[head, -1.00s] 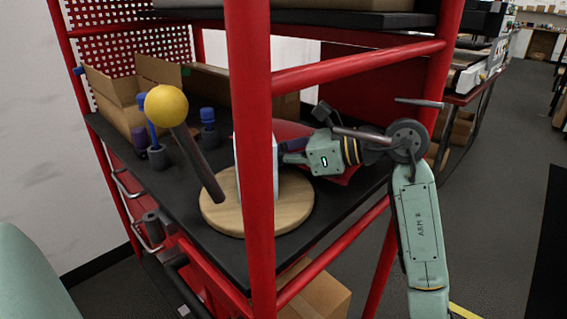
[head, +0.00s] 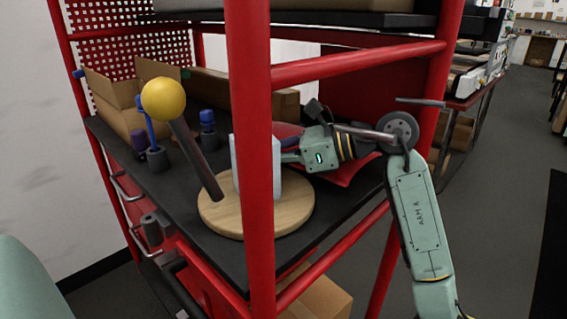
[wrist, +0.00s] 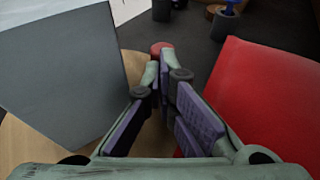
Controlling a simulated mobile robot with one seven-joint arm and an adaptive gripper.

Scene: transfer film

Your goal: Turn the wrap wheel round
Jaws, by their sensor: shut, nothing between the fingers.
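The wrap wheel is a round wooden disc (head: 218,215) on the dark shelf, with a pale grey block (head: 276,165) standing on it. A dark lever (head: 200,165) with a yellow ball (head: 163,99) rises at a tilt from its left side. A red post hides part of the disc and block. My gripper (head: 287,149) is at the right side of the block, partly behind the post. In the wrist view my gripper (wrist: 165,80) is shut and empty, its fingers beside the grey block (wrist: 65,70) and over the wooden disc (wrist: 150,140). I cannot tell whether it touches the block.
A red slab (head: 345,168) lies behind and right of my gripper; it fills the right of the wrist view (wrist: 265,85). A small red round thing (wrist: 162,47) shows beyond my fingertips. An open cardboard box (head: 115,105) and blue-handled tools (head: 155,150) stand at left. Red posts (head: 250,120) frame the shelf.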

